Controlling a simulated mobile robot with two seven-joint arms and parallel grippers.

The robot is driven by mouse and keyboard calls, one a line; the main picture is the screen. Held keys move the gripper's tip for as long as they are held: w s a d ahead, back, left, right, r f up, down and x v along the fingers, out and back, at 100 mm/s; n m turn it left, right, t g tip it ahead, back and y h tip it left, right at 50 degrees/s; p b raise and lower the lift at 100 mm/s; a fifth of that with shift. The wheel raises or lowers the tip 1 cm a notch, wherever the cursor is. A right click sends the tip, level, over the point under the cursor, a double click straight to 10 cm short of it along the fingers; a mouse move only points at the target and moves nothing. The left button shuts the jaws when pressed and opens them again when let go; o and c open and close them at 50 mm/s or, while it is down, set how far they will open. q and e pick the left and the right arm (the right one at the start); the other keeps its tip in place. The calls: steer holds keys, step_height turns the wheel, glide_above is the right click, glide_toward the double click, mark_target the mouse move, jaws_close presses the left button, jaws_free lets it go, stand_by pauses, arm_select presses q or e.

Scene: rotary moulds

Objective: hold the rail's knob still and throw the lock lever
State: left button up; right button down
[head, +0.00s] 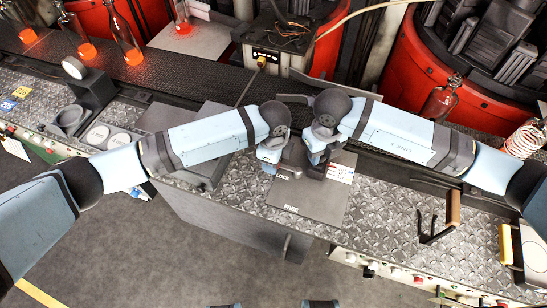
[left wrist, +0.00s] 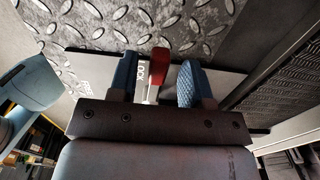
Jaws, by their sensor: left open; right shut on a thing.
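A dark plate (head: 300,195) marked LOCK and FREE lies on the diamond-plate bench. My left gripper (head: 270,165) is over its LOCK end. In the left wrist view my left gripper (left wrist: 158,82) is open, one finger on each side of the lock lever's red handle (left wrist: 159,60). The handle stands between the fingers on a pale stem, beside the word LOCK; the fingers look apart from it. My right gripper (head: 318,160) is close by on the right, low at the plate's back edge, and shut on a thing. That thing, apparently the rail's knob, is hidden by the gripper.
A black bracket with a wooden handle (head: 453,208) lies on the bench at right. A round gauge on a dark stand (head: 76,69) is at left. Glowing bottles (head: 127,45) stand along the back belt (head: 190,70). My two wrists are close together, with little room between.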

arm_select(q)
step_height(320, 180, up, 12)
stand_by(0.5)
stand_by(0.4)
arm_select(e)
steer(key=c, duration=0.7)
jaws_free()
arm_select(q)
step_height(320, 180, down, 2)
steer(key=shift+f+b, duration=0.1)
steer(key=shift+b, duration=1)
arm_select(e)
step_height(320, 180, up, 14)
steer(key=shift+f, duration=0.1)
